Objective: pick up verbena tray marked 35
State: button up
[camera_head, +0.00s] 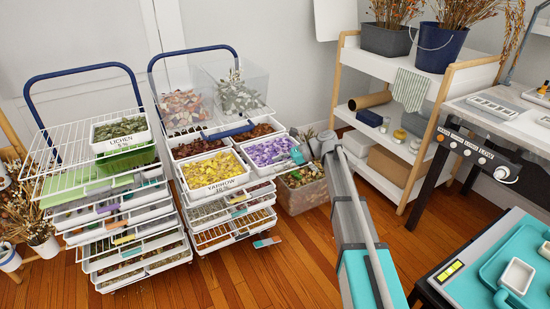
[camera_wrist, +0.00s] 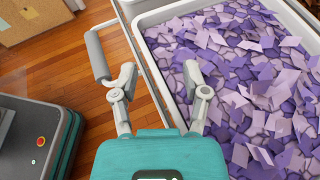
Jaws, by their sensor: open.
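A white tray of purple and lilac petals (camera_head: 268,153) sits in the top level of the right-hand wire cart, right of the tray labelled YARROW (camera_head: 213,174). It fills the right of the wrist view, with its white rim (camera_wrist: 155,62) running down the picture. No name or number is readable on it, so I cannot confirm it as verbena 35. My gripper (camera_wrist: 160,90) is open and empty. Its right finger overlaps the petals and its left finger is outside the rim; contact cannot be told. In the head view my gripper is at the tray's right side, partly hidden.
A grey bar handle (camera_wrist: 97,55) stands just left of my left finger. A tray labelled LICHEN (camera_head: 121,133) is on the left cart. A wooden shelf (camera_head: 398,72) is at the back right. Floor is clear in front.

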grip_shut()
dwell(0.3)
jog(key=shift+r, duration=0.1)
dwell(0.5)
notch_tip(320, 180, up, 3)
jog(key=p, duration=0.2)
jog(key=shift+f+p, duration=0.2)
jog(key=shift+p, duration=0.2)
jog(key=s+d+r+p, duration=0.1)
jog(key=s+r+p, duration=0.9)
jog(key=s, duration=0.4)
jog(key=shift+d+r, duration=0.1)
